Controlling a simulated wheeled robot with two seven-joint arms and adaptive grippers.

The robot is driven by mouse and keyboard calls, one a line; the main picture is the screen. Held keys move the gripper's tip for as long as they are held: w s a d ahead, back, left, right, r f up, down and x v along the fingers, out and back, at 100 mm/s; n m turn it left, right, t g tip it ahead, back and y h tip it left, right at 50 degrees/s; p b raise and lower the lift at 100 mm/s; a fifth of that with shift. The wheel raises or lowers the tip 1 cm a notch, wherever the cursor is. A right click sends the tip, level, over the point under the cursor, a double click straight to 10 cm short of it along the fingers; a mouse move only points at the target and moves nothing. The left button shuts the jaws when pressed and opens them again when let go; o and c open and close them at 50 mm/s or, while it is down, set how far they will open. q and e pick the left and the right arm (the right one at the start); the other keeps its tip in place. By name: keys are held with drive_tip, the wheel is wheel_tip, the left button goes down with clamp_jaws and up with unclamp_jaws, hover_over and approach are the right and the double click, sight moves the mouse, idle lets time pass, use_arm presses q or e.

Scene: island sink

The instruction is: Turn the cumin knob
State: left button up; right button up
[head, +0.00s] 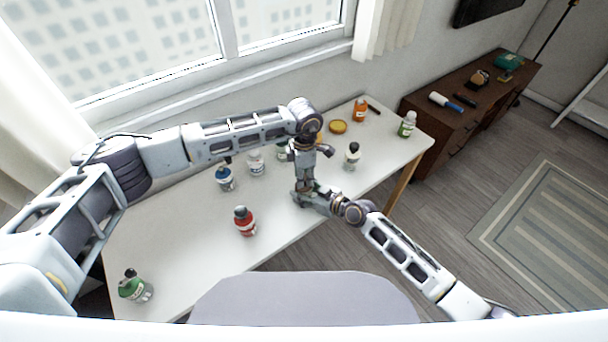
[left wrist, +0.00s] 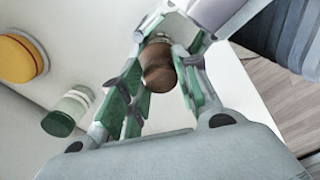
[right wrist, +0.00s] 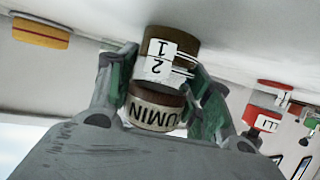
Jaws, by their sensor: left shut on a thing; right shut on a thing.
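The cumin container is a small round brown and white piece. In the right wrist view its CUMIN band (right wrist: 155,112) sits between the fingers of my right gripper (right wrist: 165,85), which is shut on it. A white label with 1 and 2 and a dark brown end (right wrist: 178,37) show above that band. In the left wrist view a brown round knob (left wrist: 158,68) sits between the green-padded fingers of my left gripper (left wrist: 160,85), shut on it. In the head view my left gripper (head: 304,185) and right gripper (head: 310,197) meet above the table and hide the piece.
The white table (head: 190,265) holds a red bottle (head: 244,222), a blue bottle (head: 225,179), a white bottle (head: 256,164), a green bottle (head: 135,289), a dark-topped bottle (head: 351,157), a yellow-lidded jar (head: 338,127) and an orange bottle (head: 360,110). The front middle is clear.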

use_arm(q)
drive_tip(key=shift+m, duration=0.3)
drive_tip(key=o, duration=1.1)
drive_tip(key=shift+c, duration=0.2)
drive_tip(key=shift+r, duration=0.15)
wheel_tip(320, 180, up, 12)
